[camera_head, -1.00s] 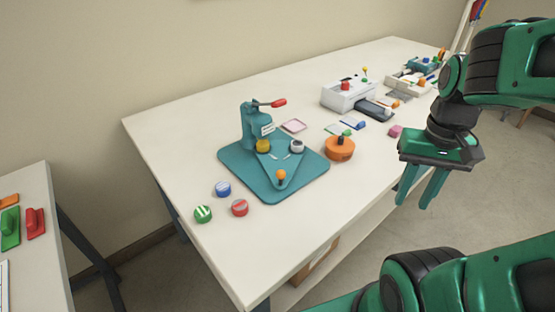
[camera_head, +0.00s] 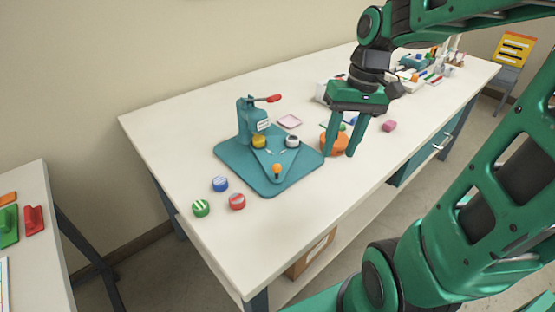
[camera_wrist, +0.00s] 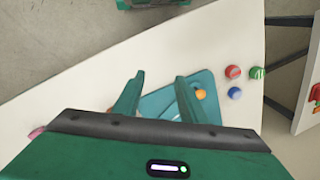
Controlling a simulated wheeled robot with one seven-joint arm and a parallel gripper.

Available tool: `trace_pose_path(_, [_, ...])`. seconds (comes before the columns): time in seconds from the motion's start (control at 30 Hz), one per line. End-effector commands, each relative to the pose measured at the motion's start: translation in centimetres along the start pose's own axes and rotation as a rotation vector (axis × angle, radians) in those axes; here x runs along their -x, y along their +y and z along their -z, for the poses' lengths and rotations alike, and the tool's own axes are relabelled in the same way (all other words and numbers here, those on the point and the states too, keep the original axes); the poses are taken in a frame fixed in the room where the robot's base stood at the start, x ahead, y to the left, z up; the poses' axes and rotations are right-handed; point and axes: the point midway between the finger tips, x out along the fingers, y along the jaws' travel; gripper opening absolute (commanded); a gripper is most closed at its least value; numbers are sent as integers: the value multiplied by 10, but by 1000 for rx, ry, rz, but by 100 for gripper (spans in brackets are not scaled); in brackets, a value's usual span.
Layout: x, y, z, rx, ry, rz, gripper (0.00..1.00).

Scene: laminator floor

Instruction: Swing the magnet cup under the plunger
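The teal button press (camera_head: 246,120) stands upright on its teal base plate (camera_head: 232,158), with a red-tipped lever at its top. A triangular teal swing plate (camera_head: 274,158) on the base carries a gold cup (camera_head: 259,141) near the press head and a whitish-grey cup (camera_head: 292,141) to its right. I cannot tell which is the magnet cup. An orange knob (camera_head: 277,169) stands at the plate's front corner; the wrist view shows it too (camera_wrist: 200,94). My gripper (camera_head: 342,153) is open and empty, fingers down, right of the press and apart from it.
An orange round tool (camera_head: 328,139) is partly hidden behind my fingers. Blue (camera_head: 220,184), green (camera_head: 201,208) and red (camera_head: 237,202) round pieces lie left of the base. The table front is clear.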

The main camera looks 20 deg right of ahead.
Motion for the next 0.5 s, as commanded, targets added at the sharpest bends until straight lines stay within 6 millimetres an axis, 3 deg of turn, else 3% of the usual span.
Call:
trace_pose_path(0.03, [0, -15, 19, 57, -16, 28, 38])
trace_pose_path(0.2, [1, -61, 61, 233, -52, 124, 38])
trace_pose_path(0.33, [1, -83, 77, 321, -72, 176, 38])
trace_pose_path(0.5, [-1, -96, 84, 371, -82, 206, 38])
